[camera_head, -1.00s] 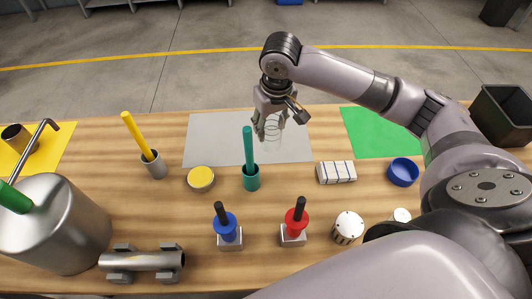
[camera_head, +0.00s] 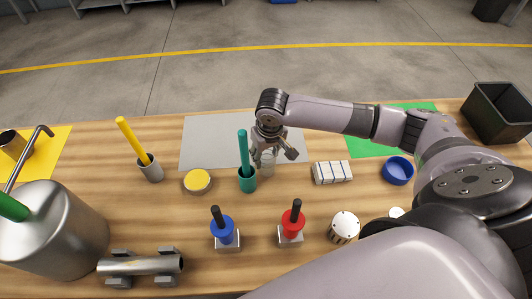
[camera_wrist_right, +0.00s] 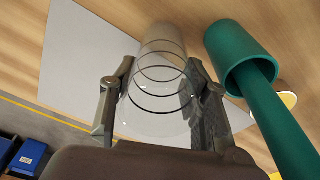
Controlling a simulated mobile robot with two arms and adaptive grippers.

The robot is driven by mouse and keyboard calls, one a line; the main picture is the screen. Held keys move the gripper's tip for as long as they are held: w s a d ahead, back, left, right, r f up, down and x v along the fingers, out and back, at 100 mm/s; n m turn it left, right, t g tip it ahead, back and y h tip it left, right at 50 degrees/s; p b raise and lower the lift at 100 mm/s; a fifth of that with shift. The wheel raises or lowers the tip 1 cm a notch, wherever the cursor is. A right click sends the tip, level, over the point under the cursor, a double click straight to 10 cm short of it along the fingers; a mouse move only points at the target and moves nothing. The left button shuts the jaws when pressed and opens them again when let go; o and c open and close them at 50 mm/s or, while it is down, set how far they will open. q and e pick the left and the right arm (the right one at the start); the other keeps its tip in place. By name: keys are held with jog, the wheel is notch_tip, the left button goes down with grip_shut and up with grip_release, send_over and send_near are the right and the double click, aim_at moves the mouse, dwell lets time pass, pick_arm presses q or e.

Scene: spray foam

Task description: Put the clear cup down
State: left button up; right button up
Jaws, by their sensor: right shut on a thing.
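My right gripper (camera_head: 264,150) is shut on the clear cup (camera_head: 268,167), just right of the teal cup (camera_head: 248,181) with a teal rod standing in it. In the right wrist view the clear cup (camera_wrist_right: 160,75) is see-through with dark rings and sits between the two fingers (camera_wrist_right: 160,100). There the teal cup (camera_wrist_right: 240,55) stands close beside it, with a gap between them. The clear cup is low, by the front edge of the grey mat (camera_head: 208,140); I cannot tell whether its base touches the table. My left gripper is out of view.
A yellow-topped round tin (camera_head: 197,181) is left of the teal cup. A white striped block (camera_head: 333,172) and a blue dish (camera_head: 398,170) lie to the right. Blue (camera_head: 222,227) and red (camera_head: 291,222) handled tools stand in front. Much of the grey mat is bare.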

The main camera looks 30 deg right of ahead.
jog(key=o, duration=0.7)
jog(key=shift+f, duration=0.15)
jog(key=shift+o, duration=0.2)
